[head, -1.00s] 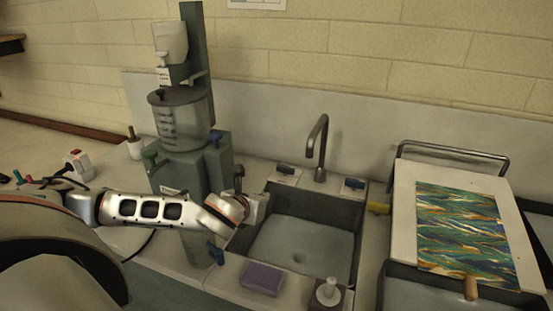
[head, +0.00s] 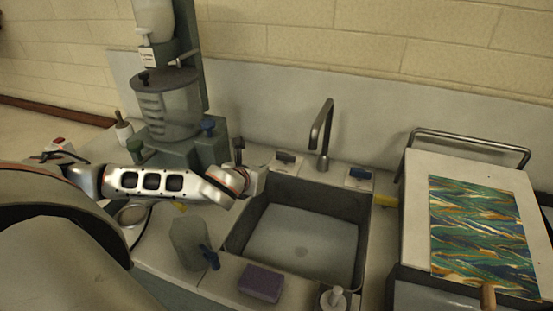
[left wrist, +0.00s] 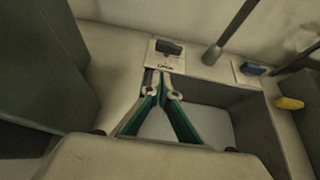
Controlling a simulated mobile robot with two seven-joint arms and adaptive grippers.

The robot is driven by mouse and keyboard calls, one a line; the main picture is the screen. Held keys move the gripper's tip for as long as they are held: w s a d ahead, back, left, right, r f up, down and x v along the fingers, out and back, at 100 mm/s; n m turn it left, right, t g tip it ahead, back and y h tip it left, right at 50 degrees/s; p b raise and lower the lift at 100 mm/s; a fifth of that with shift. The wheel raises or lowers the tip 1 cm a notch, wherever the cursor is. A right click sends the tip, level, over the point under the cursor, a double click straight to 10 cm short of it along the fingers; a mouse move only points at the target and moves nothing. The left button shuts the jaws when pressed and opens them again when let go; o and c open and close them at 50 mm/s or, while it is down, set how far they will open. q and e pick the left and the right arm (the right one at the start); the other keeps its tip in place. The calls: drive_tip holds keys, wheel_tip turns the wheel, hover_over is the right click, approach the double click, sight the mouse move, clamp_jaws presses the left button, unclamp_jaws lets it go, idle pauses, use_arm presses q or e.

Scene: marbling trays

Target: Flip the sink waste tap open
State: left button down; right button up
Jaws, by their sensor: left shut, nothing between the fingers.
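A dark lever on a pale plate (head: 285,160) sits behind the sink's back left corner. In the left wrist view this dark lever (left wrist: 170,47) lies across its plate, above lettering that seems to read OPEN. I cannot tell for sure that it is the waste tap. The grey sink (head: 362,240) is in front. My left gripper (head: 262,180) is at the sink's back left corner, just short of the plate. Its green-padded fingers (left wrist: 163,86) are shut and empty, pointing at the plate's near edge. My right gripper is not in view.
A faucet (head: 322,130) rises behind the sink. A blue lever (head: 360,173) and a yellow handle (head: 386,200) are on the right. A tower with a clear vessel (head: 170,105) stands left. A purple sponge (head: 261,283) and a bottle-like container (head: 188,243) are in front.

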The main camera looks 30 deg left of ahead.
use_arm(q)
approach(279, 157)
wheel_tip(279, 157, down, 3)
drive_tip(key=w, duration=0.2)
drive_tip(key=w+a, duration=0.1)
drive_tip(key=w, duration=0.1)
drive_tip(key=shift+w+f, duration=0.1)
drive_tip(key=shift+w, duration=0.2)
drive_tip(key=shift+w+a, duration=0.1)
drive_tip(key=shift+w, duration=0.3)
drive_tip(key=shift+a, duration=0.15)
